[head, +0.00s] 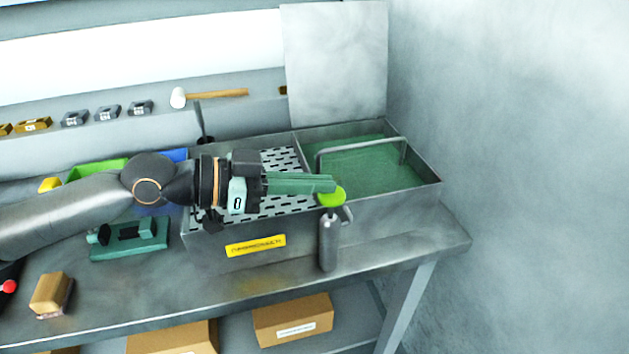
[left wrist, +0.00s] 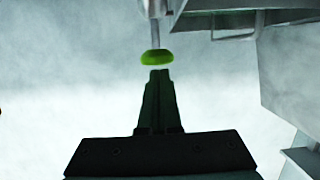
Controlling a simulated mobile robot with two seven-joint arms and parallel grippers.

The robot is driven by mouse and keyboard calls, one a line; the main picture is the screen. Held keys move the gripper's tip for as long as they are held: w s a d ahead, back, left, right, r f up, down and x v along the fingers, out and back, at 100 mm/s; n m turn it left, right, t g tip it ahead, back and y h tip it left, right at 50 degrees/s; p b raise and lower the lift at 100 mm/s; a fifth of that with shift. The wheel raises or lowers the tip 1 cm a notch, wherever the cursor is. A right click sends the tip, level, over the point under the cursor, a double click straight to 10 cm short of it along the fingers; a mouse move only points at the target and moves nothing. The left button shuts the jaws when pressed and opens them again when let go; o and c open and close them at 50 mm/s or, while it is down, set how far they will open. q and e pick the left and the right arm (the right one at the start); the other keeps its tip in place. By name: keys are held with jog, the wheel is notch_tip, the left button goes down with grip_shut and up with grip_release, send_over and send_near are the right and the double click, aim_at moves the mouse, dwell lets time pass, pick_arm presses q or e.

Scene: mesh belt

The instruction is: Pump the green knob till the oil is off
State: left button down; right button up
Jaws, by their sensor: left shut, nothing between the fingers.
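The green knob (head: 331,196) sits on top of a grey upright cylinder (head: 328,243) at the front of the metal tank. In the left wrist view the knob (left wrist: 157,57) shows just beyond my fingertips. My left gripper (head: 334,184) is shut and empty, and its fingertips are at the knob's upper edge in the head view. I cannot tell whether they touch it. The tank's right compartment (head: 365,165) has a green bottom and a bent metal handle (head: 362,143) over it. Whether that green is oil I cannot tell. My right gripper is not in view.
A perforated tray (head: 283,160) covers the tank's left part, under my left gripper. A yellow label (head: 255,246) is on the tank's front. A wooden brush (head: 51,294) lies at the bench's front left. A mallet (head: 210,96) lies at the back. A wall stands on the right.

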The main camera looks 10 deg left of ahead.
pick_arm(q)
notch_tip(320, 180, down, 3)
jog(key=shift+f+b, duration=0.1)
jog(key=shift+b, duration=0.9)
notch_tip(320, 180, up, 5)
jog(key=p, duration=0.5)
jog(key=b, duration=0.6)
send_near(320, 200)
jog(key=shift+w+a+r, duration=0.1)
jog(key=shift+a+r, duration=0.15)
jog(key=shift+r, duration=0.75)
jog(key=shift+w+a+r, duration=0.1)
jog(key=shift+a+r, duration=0.15)
jog(key=shift+r, duration=0.7)
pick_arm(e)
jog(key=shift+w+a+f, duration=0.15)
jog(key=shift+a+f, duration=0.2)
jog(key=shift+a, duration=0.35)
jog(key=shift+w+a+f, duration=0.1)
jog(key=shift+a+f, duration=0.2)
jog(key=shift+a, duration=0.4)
